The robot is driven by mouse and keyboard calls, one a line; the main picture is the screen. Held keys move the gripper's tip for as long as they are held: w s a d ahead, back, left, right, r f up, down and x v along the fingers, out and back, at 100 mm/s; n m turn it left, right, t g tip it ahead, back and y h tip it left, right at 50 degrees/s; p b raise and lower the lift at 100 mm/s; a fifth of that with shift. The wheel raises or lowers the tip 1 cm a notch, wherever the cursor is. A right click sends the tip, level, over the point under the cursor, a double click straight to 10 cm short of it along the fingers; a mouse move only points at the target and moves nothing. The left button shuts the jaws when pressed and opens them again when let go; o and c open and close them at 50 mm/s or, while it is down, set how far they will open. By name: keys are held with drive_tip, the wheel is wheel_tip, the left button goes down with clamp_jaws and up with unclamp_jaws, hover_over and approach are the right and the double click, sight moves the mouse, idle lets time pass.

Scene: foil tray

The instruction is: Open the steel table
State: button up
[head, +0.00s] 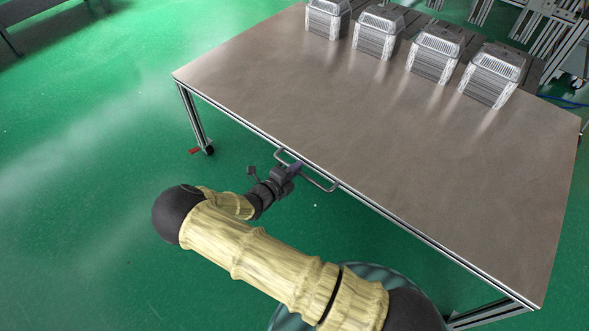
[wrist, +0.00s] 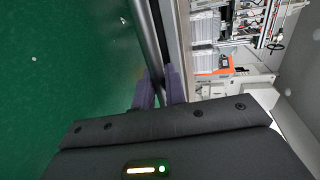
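The steel table (head: 330,110) has a brushed grey-brown top and a pale metal frame. A dark U-shaped handle (head: 320,184) sticks out from its front edge. My gripper (head: 291,168) is at the left part of this handle. In the wrist view the handle bar (wrist: 149,40) runs down between the two purple-grey fingers of my gripper (wrist: 160,90). The gap between the fingers is about as narrow as the bar, so they look shut on it. The exact contact is partly hidden by the gripper body. The table's edge (wrist: 178,45) runs close alongside the bar.
Several foil tray stacks (head: 375,32) stand along the table's back edge. The front of the tabletop is bare. A table leg with a caster (head: 197,120) stands at the left. The green floor (head: 90,120) is clear at left. Metal frames stand behind at the upper right.

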clamp_jaws()
drive_tip(key=shift+s+a, duration=0.1)
drive_tip(key=f+p+v, duration=0.2)
drive_tip(key=v, duration=0.7)
drive_tip(key=f+p+v, duration=0.1)
drive_tip(key=f+v, duration=0.1)
drive_tip(key=v, duration=0.8)
drive_tip(key=shift+s+a+p, duration=0.2)
drive_tip(key=shift+s+p, duration=0.15)
drive_tip(key=shift+s, duration=0.05)
drive_tip(key=shift+f, duration=0.1)
drive_tip(key=o, duration=0.5)
unclamp_jaws()
